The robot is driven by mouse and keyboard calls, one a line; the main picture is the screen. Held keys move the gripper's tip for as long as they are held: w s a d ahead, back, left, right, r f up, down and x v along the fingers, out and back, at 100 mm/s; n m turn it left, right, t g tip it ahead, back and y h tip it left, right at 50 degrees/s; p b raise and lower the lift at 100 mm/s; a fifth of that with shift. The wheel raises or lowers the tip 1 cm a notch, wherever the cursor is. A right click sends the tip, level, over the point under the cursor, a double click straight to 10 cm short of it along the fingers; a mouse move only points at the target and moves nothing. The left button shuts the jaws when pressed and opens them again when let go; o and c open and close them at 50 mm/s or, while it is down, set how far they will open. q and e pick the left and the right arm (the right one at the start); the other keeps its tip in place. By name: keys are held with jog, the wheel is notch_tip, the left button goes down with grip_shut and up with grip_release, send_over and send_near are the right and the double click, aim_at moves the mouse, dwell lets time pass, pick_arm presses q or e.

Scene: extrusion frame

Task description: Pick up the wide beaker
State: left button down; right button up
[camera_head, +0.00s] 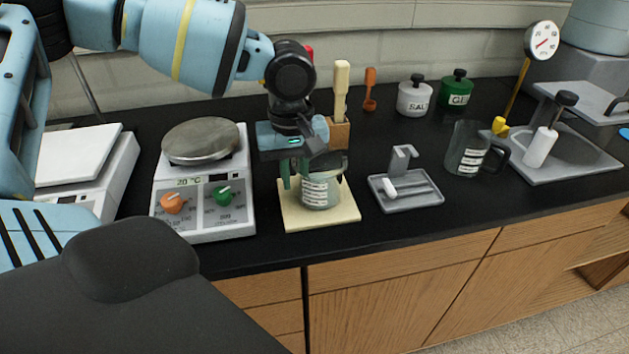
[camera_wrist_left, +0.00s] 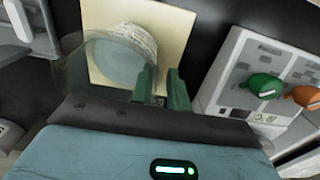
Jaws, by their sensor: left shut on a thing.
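The wide beaker (camera_head: 322,190) is clear glass with a white printed label, upright over a cream square pad (camera_head: 348,214) on the black counter. My left gripper (camera_head: 293,174), with green fingers, points down at the beaker's left side and is shut on its wall. In the left wrist view, the beaker (camera_wrist_left: 112,62) shows beside the green fingers (camera_wrist_left: 162,88), with the pad (camera_wrist_left: 182,22) behind it. Whether the beaker's base touches the pad is not clear. The gripper hides part of the beaker's rim. My right gripper is not in view.
A hot plate (camera_head: 201,141) with orange and green knobs stands close left of the pad. A grey tray (camera_head: 407,203) lies close right, then a dark-handled jug (camera_head: 466,150). A wooden block (camera_head: 339,132) with a tool stands behind. A narrow counter strip in front is clear.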

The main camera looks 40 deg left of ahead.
aim_at(294, 164)
pick_arm(q)
jog(key=shift+r, duration=0.15)
